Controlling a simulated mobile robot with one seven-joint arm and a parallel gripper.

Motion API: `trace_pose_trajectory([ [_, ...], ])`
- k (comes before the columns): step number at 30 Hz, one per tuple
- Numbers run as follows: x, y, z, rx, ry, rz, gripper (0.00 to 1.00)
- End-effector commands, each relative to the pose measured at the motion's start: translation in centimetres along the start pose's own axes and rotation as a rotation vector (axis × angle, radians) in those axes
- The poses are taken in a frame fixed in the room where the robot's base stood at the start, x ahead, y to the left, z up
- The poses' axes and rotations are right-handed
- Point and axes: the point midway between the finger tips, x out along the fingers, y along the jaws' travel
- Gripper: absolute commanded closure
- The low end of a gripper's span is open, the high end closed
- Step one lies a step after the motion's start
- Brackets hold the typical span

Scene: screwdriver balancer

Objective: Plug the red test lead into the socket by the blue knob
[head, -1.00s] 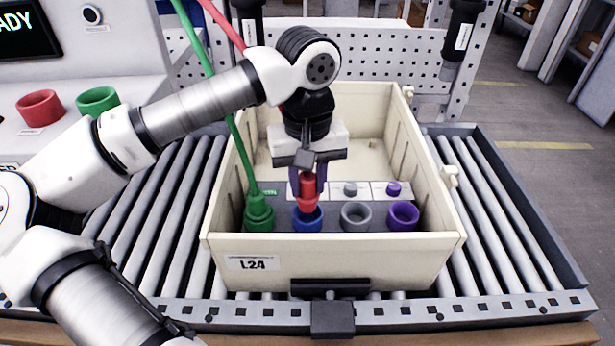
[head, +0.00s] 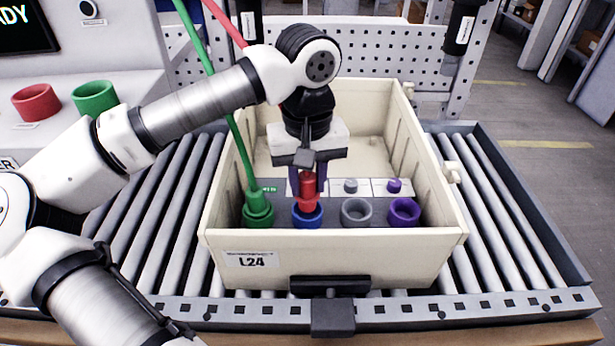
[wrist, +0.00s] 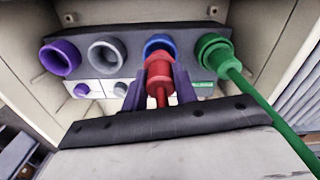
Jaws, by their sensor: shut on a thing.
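My gripper (head: 307,182) is shut on the red test lead's plug (head: 308,192), inside the cream crate. The plug points down into the blue socket (head: 307,217), its lower end within or at the ring's mouth. In the wrist view the red plug (wrist: 160,80) sits between the purple fingers, its tip against the blue socket (wrist: 159,44). How deep it sits is hidden. The blue knob behind that socket is hidden by my gripper. The red cable (head: 225,22) runs up behind my arm.
A green plug (head: 257,208) sits in the green socket at left. The grey socket (head: 356,212) and purple socket (head: 403,212) are empty. The crate (head: 330,262) rests on a roller conveyor (head: 500,250). Red (head: 36,102) and green (head: 96,98) holders stand at left.

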Motion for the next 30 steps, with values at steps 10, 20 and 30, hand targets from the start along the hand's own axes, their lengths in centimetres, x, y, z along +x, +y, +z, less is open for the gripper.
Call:
trace_pose_trajectory([
  [10, 1.0, 0.0, 0.0, 0.0, 0.0, 0.0, 0.96],
  [20, 1.8, 0.0, 0.0, 0.0, 0.0, 0.0, 0.96],
  [30, 2.7, 0.0, 0.0, 0.0, 0.0, 0.0, 0.96],
])
